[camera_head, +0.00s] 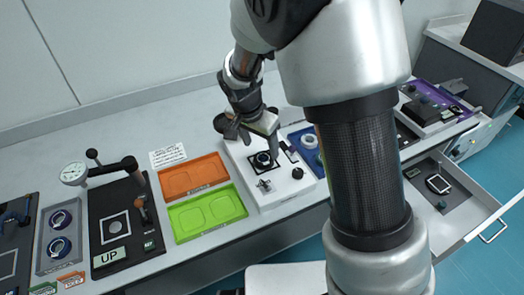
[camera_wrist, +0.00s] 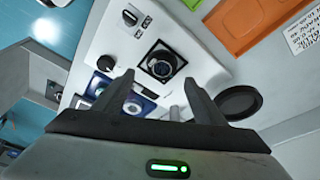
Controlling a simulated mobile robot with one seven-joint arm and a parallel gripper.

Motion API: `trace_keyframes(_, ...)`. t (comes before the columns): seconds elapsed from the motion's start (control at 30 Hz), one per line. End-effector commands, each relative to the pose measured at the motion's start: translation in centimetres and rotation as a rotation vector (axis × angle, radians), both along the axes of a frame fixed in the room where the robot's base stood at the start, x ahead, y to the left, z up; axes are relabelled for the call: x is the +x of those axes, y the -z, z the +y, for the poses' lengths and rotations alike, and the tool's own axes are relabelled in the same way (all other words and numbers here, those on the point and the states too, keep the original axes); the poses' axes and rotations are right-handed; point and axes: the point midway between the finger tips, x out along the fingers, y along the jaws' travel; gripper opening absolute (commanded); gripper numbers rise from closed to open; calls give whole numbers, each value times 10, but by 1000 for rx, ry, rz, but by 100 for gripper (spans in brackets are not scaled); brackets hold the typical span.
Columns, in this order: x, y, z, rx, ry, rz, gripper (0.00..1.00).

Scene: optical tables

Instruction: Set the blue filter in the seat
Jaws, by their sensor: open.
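A white instrument box (camera_head: 282,191) stands on the bench under my gripper (camera_head: 256,137). The seat, a black square (camera_wrist: 147,74) on its top, shows in the wrist view. A dark round ringed piece with a bluish centre (camera_wrist: 162,64) sits within the square; it looks like the blue filter, but I cannot be sure. It also shows in the head view (camera_head: 263,159). My gripper (camera_wrist: 158,84) is open, its two fingers apart with nothing between them. The fingertips are near the square; their exact height above it is unclear.
An orange tray (camera_head: 194,177) and a green tray (camera_head: 207,213) lie left of the box. A grey tray (camera_head: 45,264) with two ringed discs is further left. A blue tray (camera_head: 301,133) is right of the box. An open drawer (camera_head: 470,219) juts out at right.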

Motion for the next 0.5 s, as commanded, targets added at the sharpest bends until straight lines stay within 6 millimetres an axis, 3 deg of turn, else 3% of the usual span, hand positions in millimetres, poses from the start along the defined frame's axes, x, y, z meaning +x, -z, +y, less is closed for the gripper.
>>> trace_keyframes(0.03, -1, -14, 3, 2, -1, -5, 64)
trace_keyframes(0.2, -7, -42, 8, 3, -2, -5, 64)
trace_keyframes(0.5, -12, -59, 9, 4, -4, -5, 64)
